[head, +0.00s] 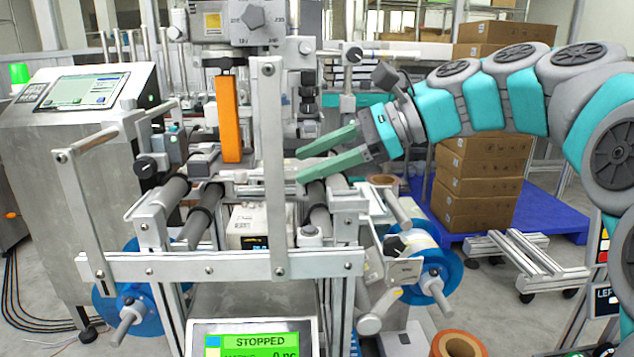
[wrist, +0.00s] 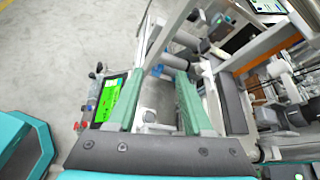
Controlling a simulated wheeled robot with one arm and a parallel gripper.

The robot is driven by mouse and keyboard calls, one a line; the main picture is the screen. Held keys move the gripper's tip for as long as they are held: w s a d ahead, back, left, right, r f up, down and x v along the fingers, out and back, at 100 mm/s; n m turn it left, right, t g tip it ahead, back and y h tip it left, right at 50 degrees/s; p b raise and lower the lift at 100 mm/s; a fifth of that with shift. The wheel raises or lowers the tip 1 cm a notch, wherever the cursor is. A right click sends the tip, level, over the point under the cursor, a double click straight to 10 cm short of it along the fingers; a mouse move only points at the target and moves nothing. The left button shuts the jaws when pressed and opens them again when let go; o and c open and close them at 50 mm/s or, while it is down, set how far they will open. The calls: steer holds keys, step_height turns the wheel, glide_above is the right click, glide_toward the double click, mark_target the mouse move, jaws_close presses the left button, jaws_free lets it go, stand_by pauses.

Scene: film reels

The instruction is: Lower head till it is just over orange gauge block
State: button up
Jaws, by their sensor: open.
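The orange gauge block (head: 229,118) stands upright in the middle of the machine in the head view, below the grey head (head: 236,22) with its dial knob. In the picture the head's lower part meets or nearly meets the block's top; I cannot tell whether there is a gap. My gripper (head: 298,167) is open and empty, to the right of the block and apart from it, its green fingers pointing left. In the wrist view the two green fingers (wrist: 158,105) are spread with nothing between them.
An upright metal bar (head: 270,170) stands in front, between the block and my gripper in the picture. A control cabinet (head: 85,130) is at left. A green screen (head: 250,340) reads STOPPED. Rollers and blue reels (head: 437,272) lie below. Stacked cartons (head: 478,180) stand behind.

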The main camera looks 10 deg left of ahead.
steer(key=shift+s+d+f+h, duration=0.15)
steer(key=shift+s+f, duration=0.1)
steer(key=shift+f, duration=0.45)
steer(key=shift+s+f+h, duration=0.15)
steer(key=shift+s+f, duration=0.05)
steer(key=shift+f, duration=0.45)
